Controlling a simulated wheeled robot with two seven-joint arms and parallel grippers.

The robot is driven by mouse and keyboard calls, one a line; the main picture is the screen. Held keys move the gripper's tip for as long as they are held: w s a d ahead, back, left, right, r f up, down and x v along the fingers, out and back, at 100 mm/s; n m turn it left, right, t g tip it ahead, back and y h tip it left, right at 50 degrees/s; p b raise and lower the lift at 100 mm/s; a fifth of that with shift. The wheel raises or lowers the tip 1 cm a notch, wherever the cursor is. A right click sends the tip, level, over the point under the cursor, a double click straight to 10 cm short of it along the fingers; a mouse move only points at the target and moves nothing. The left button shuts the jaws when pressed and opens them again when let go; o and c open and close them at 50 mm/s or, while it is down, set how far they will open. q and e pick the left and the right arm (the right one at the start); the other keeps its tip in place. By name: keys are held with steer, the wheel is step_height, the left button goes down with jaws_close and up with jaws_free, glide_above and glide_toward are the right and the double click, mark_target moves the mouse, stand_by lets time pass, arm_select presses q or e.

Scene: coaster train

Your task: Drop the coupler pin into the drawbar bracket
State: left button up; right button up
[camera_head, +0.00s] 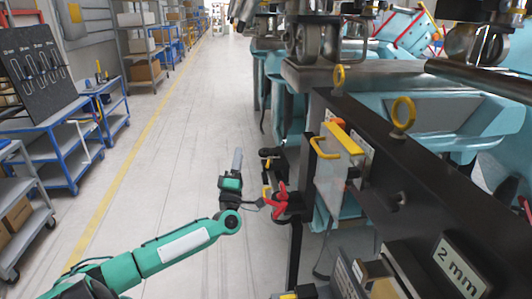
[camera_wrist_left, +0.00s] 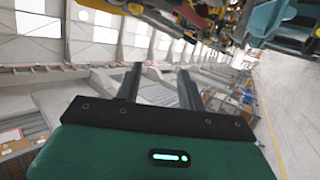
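My left gripper (camera_head: 237,160) points up and away over the aisle, just left of the black coaster car end. In the left wrist view its two dark fingers (camera_wrist_left: 160,85) stand apart with nothing between them. A red, several-armed piece (camera_head: 277,201) sits at a dark bracket-like part (camera_head: 292,207) low on the car end, right of my left wrist and apart from the fingers. I cannot tell for sure whether the red piece is the coupler pin or this part is the drawbar bracket. My right gripper is not in view.
The black beam (camera_head: 370,140) carries yellow lifting eyes (camera_head: 403,112) and a "2 mm" plate (camera_head: 461,266). A yellow-edged panel (camera_head: 335,165) stands out near the bracket. Blue carts (camera_head: 50,150) line the left. The grey aisle floor (camera_head: 165,150) between is clear.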

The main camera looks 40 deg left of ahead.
arm_select(q)
steer(key=s+a+f+m+g+h, duration=0.1)
steer(key=a+f+m+h, duration=0.4)
steer(key=f+m, duration=0.5)
steer(key=s+a+f+m+g+h, duration=0.2)
steer(key=f+m, duration=0.7)
steer(key=f, duration=1)
steer(key=a+g+h, duration=0.2)
steer(key=a+h, duration=0.1)
steer(key=shift+a+m+g, duration=0.3)
steer(key=shift+a+m, duration=0.05)
steer(key=shift+m, duration=0.05)
steer(key=shift+s+f, duration=0.1)
